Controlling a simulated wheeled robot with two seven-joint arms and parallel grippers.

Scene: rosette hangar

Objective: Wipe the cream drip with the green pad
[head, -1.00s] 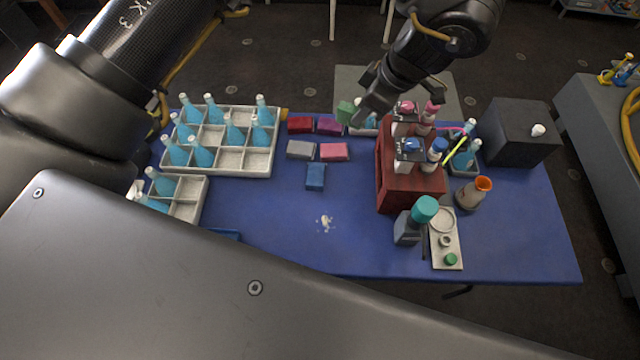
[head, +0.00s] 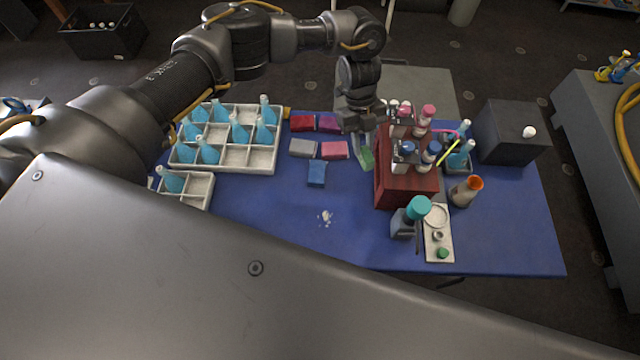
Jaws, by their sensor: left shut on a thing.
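The cream drip (head: 325,217) is a small pale splatter on the blue table (head: 280,215), near its middle front. My left gripper (head: 363,140) points down beside the red rack, at the back of the table. It is shut on the green pad (head: 366,159), which hangs tilted below the fingers. The pad is apart from the drip, behind it and to its right. I cannot tell whether the pad touches the table. My right gripper is not in view.
The red rack (head: 391,186) with several bottles stands right of the pad. Blue, pink, grey, red and purple pads lie left of it, the blue pad (head: 316,174) nearest the drip. A divided tray (head: 232,160) holds bottles. Table around the drip is clear.

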